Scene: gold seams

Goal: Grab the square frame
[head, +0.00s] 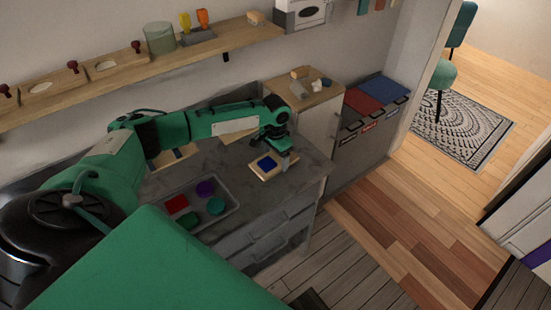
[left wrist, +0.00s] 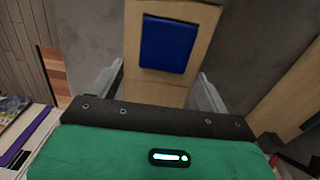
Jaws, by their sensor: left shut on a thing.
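The square frame (head: 262,176) is a light wooden board with a blue square (head: 267,164) in it, at the right part of the grey counter. My left gripper (head: 284,156) is at its right edge, shut on the wood. In the left wrist view the frame's wood (left wrist: 150,93) runs between the two fingers, with the blue square (left wrist: 165,44) just beyond them. I cannot tell whether the frame touches the counter. My right gripper is not in view.
A grey tray (head: 211,224) with red, purple and green pieces sits left of the frame. Another wooden board with blue (head: 178,155) lies partly hidden behind my left arm. A wooden-topped cabinet (head: 316,97) stands behind. The counter (head: 309,170) is bare right of the gripper.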

